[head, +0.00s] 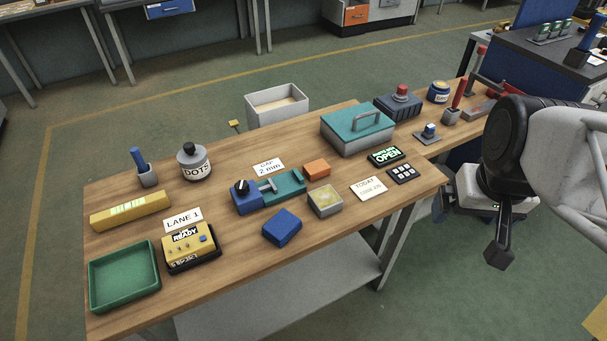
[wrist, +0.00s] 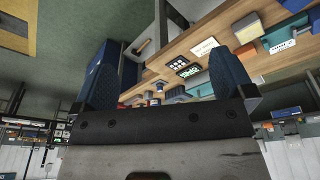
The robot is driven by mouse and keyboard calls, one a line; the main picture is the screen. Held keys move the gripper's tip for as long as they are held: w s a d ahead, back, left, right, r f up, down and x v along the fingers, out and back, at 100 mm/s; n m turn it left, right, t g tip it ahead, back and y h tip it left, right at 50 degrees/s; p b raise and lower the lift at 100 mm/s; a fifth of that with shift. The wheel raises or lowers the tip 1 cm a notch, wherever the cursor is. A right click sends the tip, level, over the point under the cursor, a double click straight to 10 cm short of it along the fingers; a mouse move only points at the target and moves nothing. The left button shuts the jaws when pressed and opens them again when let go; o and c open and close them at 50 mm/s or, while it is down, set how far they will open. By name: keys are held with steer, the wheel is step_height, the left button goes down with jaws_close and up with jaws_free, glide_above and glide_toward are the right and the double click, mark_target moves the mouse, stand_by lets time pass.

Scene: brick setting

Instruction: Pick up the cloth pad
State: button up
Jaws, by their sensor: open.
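No piece is plainly marked as the cloth pad. My gripper (head: 499,245) hangs off the bench's right end, well away from the pad. In the wrist view, its two dark blue fingers (wrist: 164,78) stand wide apart with nothing gripped between them.
Bare wood lies before the keypad.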

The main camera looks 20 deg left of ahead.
steer(key=w+a+f+n, duration=0.3)
steer(key=w+a, duration=0.2)
steer(key=a, duration=0.3)
steer(key=n+g, duration=0.2)
steer(key=n, duration=0.7)
glide_above(285, 226)
step_height(285, 226, down, 14)
steer(key=shift+d+r, duration=0.1)
steer(key=shift+d, duration=0.05)
steer(key=shift+s, duration=0.1)
steer(key=shift+f, duration=1.45)
steer(key=shift+f, duration=2.6)
